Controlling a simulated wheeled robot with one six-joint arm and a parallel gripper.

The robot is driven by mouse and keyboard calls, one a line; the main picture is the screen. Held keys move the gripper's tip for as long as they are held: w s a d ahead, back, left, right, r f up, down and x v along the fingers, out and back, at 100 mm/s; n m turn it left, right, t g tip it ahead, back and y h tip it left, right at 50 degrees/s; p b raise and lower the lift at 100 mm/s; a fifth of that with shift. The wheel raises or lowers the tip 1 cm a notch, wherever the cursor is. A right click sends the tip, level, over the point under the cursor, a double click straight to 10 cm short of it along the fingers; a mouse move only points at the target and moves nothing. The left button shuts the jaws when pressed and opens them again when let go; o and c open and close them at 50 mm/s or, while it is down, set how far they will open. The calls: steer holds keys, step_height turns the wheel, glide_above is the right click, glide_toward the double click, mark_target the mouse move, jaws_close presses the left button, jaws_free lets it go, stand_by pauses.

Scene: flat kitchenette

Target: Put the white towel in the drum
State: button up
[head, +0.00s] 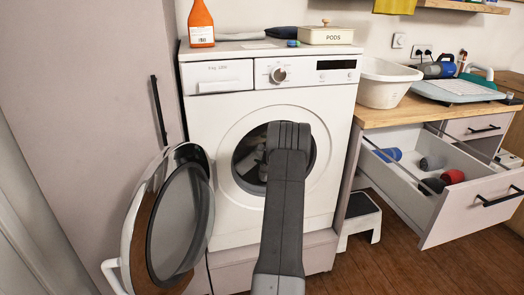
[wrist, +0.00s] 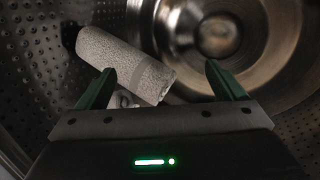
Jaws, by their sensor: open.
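The washing machine (head: 230,215) stands with its round door (head: 180,215) swung open to the left. My arm reaches into the drum opening and hides much of it in the head view. In the wrist view, the metal drum (wrist: 65,40) surrounds my gripper (wrist: 160,85). A rolled white towel (wrist: 125,62) with a grey band lies in the drum, ahead and left of centre, beyond the left fingertip.
An open drawer (head: 465,205) with several rolled items juts out at the right. A white basin (head: 385,83) sits on the counter beside the machine. A step stool (head: 360,215) stands below. An orange bottle (head: 201,25) and a pods box (head: 325,36) stand on the machine.

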steer(key=v, duration=1.4)
steer(key=shift+w+a, duration=0.1)
steer(key=shift+w, duration=0.1)
steer(key=x, duration=1)
steer(key=shift+a+f+b, duration=0.3)
steer(key=shift+a+b, duration=0.15)
steer(key=shift+a, duration=0.1)
